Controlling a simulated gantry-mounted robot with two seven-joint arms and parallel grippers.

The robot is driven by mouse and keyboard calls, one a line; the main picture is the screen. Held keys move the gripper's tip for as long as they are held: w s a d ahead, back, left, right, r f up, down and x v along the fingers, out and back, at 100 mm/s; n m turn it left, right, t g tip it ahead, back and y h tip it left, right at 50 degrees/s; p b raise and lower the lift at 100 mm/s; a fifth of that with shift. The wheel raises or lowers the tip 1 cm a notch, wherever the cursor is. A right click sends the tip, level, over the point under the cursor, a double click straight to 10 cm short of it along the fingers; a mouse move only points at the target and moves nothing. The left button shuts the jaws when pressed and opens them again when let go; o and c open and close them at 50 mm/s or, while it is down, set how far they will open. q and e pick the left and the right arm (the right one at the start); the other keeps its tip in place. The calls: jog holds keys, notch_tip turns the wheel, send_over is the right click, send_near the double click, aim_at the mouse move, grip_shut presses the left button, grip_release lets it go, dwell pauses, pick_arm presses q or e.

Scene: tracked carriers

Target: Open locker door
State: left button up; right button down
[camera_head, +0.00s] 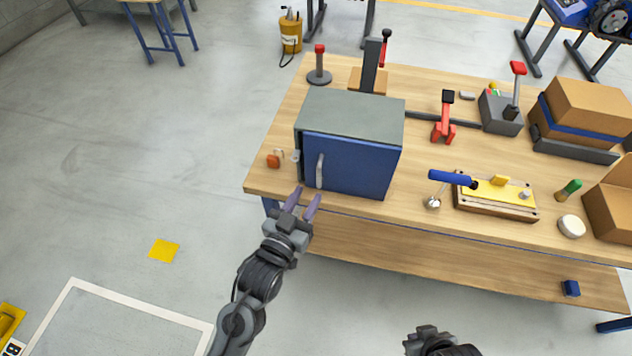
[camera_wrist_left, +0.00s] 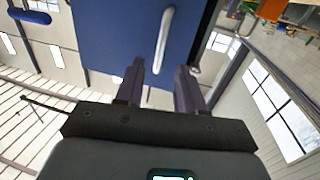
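The locker (camera_head: 350,120) is a grey-topped box with a blue door (camera_head: 350,165) on the left part of the wooden table. The door is shut and faces me. Its light vertical handle (camera_head: 320,170) is near the door's left edge; it also shows in the left wrist view (camera_wrist_left: 164,45). My left gripper (camera_head: 303,200) is open just below and in front of the handle. In the left wrist view its fingers (camera_wrist_left: 160,85) are apart, with the handle's lower end near the gap and nothing held. My right gripper (camera_head: 428,340) shows only partly at the bottom edge; its fingers are unclear.
An orange padlock (camera_head: 273,161) lies left of the locker on the table (camera_head: 420,215). A blue-handled tool (camera_head: 450,178), a red clamp (camera_head: 443,120) and cardboard boxes (camera_head: 585,110) stand to the right. The floor left of the table is mostly clear.

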aim_at(318, 177)
pick_arm(q)
jog(key=shift+b+x, duration=0.65)
jog(key=shift+x, duration=2.4)
grip_shut()
